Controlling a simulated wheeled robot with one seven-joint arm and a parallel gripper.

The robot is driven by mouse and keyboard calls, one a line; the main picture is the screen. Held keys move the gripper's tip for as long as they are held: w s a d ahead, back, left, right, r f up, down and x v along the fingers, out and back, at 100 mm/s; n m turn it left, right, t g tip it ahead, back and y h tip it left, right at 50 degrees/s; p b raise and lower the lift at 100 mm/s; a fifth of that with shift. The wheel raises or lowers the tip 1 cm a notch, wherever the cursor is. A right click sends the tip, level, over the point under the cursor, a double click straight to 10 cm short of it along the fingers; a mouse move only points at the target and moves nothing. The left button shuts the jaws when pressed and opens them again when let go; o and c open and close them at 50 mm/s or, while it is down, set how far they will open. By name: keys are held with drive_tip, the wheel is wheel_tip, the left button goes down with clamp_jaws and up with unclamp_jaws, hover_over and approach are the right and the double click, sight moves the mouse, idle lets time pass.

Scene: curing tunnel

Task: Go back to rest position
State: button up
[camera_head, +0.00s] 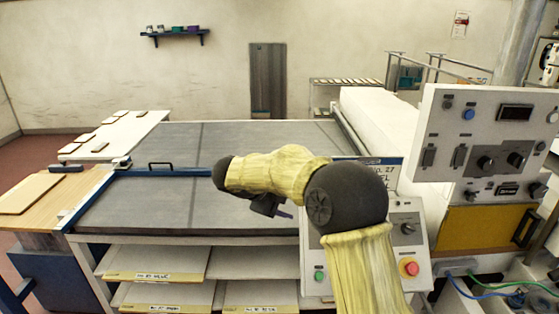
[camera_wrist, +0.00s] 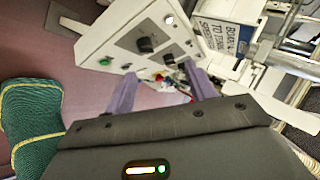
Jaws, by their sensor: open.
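My gripper (camera_head: 280,210) hangs in front of the grey-topped table (camera_head: 150,215), at the end of my yellow-sleeved arm. In the head view it is small and partly hidden by the arm. In the wrist view my gripper (camera_wrist: 162,90) shows two purple-grey fingers spread apart, with nothing held between them. Beyond the fingers is the sloped white control box (camera_wrist: 125,35), with a black knob and a green button. The fingertips overlap the box in the picture; whether they touch it I cannot tell.
The control box (camera_head: 312,255) has a green and a red button (camera_head: 409,268). A large switch panel (camera_head: 480,130) stands at right. A blue rail (camera_head: 180,173) crosses the table. A side table with a wooden board (camera_head: 28,193) is at left. Labelled shelves (camera_head: 155,262) sit below.

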drive_tip(key=w+d+r+n+t+y, duration=0.35)
drive_tip(key=n+t, duration=0.45)
drive_tip(key=n, duration=0.3)
drive_tip(key=s+d+f+n+g+y, duration=0.1)
drive_tip(key=s+f+n, duration=0.4)
drive_tip(key=s, duration=0.5)
drive_tip(key=s+d+f+n+g+y, duration=0.2)
drive_tip(key=s+d+f+n+g, duration=0.2)
drive_tip(key=s, duration=0.6)
drive_tip(key=s+d+f+n+g+y, duration=0.2)
drive_tip(key=s+f+n+g, duration=0.3)
drive_tip(key=s, duration=0.5)
drive_tip(key=shift+s+d+f+n+g, duration=0.3)
drive_tip(key=shift+d+f+n, duration=0.1)
drive_tip(key=shift+f+n, duration=0.25)
drive_tip(key=shift+w, duration=0.1)
